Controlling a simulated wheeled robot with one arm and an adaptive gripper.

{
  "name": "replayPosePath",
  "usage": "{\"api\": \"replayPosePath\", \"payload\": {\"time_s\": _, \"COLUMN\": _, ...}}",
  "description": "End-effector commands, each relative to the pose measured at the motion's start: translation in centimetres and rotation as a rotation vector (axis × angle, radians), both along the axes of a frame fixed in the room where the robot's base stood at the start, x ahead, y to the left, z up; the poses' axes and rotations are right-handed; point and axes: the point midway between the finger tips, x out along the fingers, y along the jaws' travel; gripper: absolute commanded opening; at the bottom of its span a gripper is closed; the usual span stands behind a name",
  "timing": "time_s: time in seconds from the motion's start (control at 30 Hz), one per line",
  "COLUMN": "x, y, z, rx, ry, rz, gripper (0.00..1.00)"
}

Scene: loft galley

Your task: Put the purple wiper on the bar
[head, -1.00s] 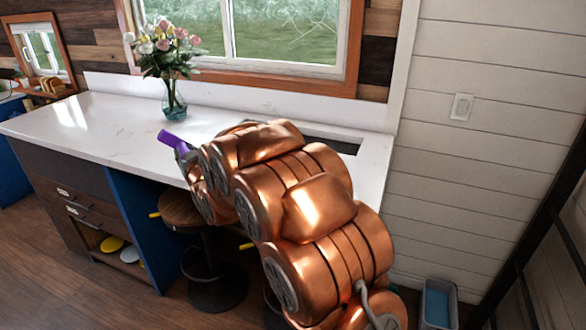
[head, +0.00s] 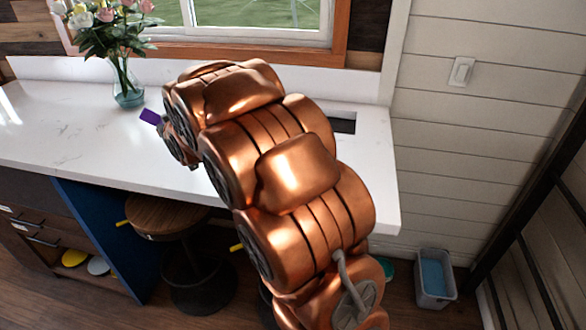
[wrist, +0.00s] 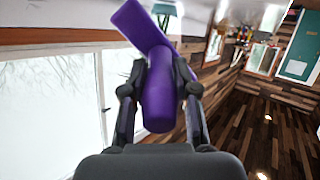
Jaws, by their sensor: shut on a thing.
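The purple wiper (wrist: 158,103) is between the two dark fingers of my gripper (wrist: 160,80), which is shut on it. Its wider upper part tilts to the upper left in the wrist view. In the head view only a small purple end of the wiper (head: 150,117) shows past my copper arm, above the white bar top (head: 60,130). My arm hides most of the gripper there. I cannot tell the exact gap between wiper and bar.
A glass vase of flowers (head: 126,82) stands on the bar left of the wiper. A dark rectangular recess (head: 342,124) is at the bar's right end. A stool (head: 165,217) stands under the bar, and a grey bin (head: 434,290) is at lower right. The bar's left part is clear.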

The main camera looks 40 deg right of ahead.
Motion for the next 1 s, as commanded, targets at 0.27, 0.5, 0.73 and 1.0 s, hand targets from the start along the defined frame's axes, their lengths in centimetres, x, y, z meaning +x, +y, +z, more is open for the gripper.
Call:
{"api": "replayPosePath", "payload": {"time_s": 0.27, "x": -4.1, "y": -4.9, "z": -1.3, "rx": 0.039, "ry": 0.219, "rz": -0.106, "gripper": 0.00}}
{"api": "replayPosePath", "payload": {"time_s": 0.5, "x": -8.4, "y": -8.3, "z": -2.2, "rx": 0.094, "ry": 0.409, "rz": -0.199, "gripper": 0.00}}
{"api": "replayPosePath", "payload": {"time_s": 0.73, "x": -13.5, "y": -11.4, "z": -2.8, "rx": 0.166, "ry": 0.587, "rz": -0.296, "gripper": 0.00}}
{"api": "replayPosePath", "payload": {"time_s": 1.0, "x": -21.2, "y": -14.9, "z": -3.3, "rx": 0.290, "ry": 0.793, "rz": -0.425, "gripper": 0.00}}
